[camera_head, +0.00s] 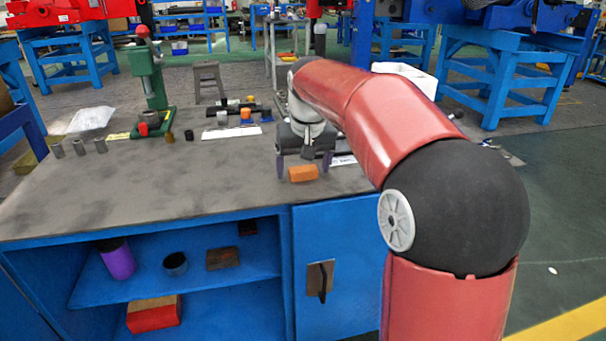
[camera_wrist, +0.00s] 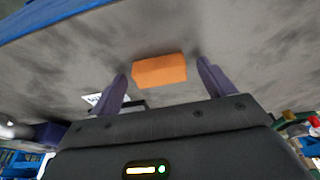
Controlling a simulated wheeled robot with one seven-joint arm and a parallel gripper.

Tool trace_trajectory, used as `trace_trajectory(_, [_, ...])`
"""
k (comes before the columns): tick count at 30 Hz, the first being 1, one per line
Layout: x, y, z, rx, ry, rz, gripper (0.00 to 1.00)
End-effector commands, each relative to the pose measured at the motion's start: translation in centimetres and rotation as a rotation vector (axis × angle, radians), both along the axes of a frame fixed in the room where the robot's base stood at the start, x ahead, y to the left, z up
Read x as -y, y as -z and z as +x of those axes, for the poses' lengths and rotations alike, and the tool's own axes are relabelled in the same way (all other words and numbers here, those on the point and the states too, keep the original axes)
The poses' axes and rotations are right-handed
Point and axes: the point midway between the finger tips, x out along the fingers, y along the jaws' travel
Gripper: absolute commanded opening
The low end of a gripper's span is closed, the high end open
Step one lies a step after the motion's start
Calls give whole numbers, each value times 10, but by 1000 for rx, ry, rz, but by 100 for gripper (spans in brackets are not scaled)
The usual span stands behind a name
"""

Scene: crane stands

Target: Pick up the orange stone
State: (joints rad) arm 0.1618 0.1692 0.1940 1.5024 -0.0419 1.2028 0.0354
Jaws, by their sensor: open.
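The orange stone (camera_head: 303,173) is a small block lying on the grey top of the blue workbench (camera_head: 150,185), near its front edge. In the wrist view the orange stone (camera_wrist: 159,70) lies between and just beyond the two purple fingertips, with clear gaps on both sides. My gripper (camera_head: 304,160) is open and empty, above and just behind the stone in the head view. The gripper also shows in the wrist view (camera_wrist: 160,80), with its fingers spread wider than the stone. I cannot tell its exact height above the bench.
A green press (camera_head: 150,80) stands at the back of the bench. Several metal cylinders (camera_head: 79,148) stand at the left. A white paper strip (camera_head: 231,132) and small tools lie behind the stone. The bench left of the stone is clear.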

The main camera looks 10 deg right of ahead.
Motion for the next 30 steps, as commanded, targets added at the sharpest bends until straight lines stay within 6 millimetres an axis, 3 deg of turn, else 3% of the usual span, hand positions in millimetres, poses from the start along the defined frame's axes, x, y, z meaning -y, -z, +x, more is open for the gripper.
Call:
trace_trajectory(3, [0,0,0,0,0,0,81])
trace_trajectory(15, [0,-1,0,1,0,0,28])
trace_trajectory(23, [0,-3,0,1,-1,0,28])
trace_trajectory(30, [0,-29,1,5,-1,0,28])
